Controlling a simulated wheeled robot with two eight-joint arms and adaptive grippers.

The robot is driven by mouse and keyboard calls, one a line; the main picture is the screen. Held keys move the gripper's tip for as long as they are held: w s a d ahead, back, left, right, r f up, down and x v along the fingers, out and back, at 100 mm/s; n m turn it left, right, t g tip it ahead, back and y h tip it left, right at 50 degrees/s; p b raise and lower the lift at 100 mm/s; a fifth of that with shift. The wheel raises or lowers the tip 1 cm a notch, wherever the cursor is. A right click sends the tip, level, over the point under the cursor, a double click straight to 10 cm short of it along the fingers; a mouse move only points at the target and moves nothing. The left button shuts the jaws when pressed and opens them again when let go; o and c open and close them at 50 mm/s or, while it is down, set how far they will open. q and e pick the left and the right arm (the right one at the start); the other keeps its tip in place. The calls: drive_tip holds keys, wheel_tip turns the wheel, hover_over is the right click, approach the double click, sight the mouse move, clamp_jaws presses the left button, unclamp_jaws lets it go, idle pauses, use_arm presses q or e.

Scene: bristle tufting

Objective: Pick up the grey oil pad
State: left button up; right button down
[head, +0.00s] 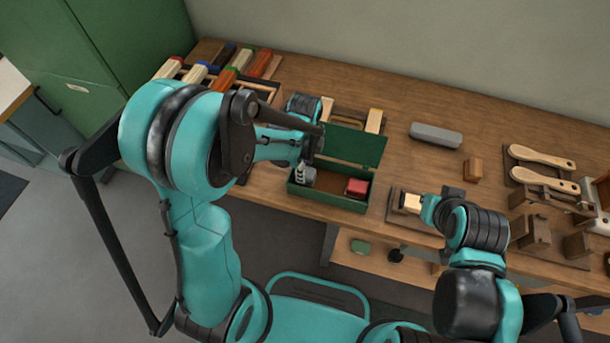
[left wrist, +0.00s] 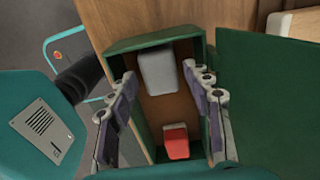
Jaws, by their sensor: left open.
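The grey oil pad (left wrist: 158,70) lies in one end of the open green box, a pale grey block on the brown floor. In the head view, my left gripper (head: 303,171) is over the left end of this box (head: 330,198) and hides much of the pad. In the left wrist view, my left gripper (left wrist: 161,84) is open, its fingers on either side of the box's inside with the pad between them. I cannot tell whether they touch it. My right gripper (head: 421,204) is at a pale wooden block (head: 410,202); its finger state is unclear.
A red block (head: 357,187) shares the box with the pad. The green lid (head: 352,146) stands open behind. A grey bar (head: 436,134), a small brown block (head: 473,168) and wooden-handled tools (head: 541,157) lie to the right. Coloured brush blocks (head: 232,72) fill the back left.

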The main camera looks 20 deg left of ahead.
use_arm(q)
wheel_tip(320, 180, down, 4)
drive_tip(key=shift+d+r+b, duration=0.1)
drive_tip(key=shift+r+b, duration=0.05)
drive_tip(key=shift+b, duration=0.55)
drive_tip(key=shift+r, duration=0.1)
drive_tip(key=c, duration=0.9)
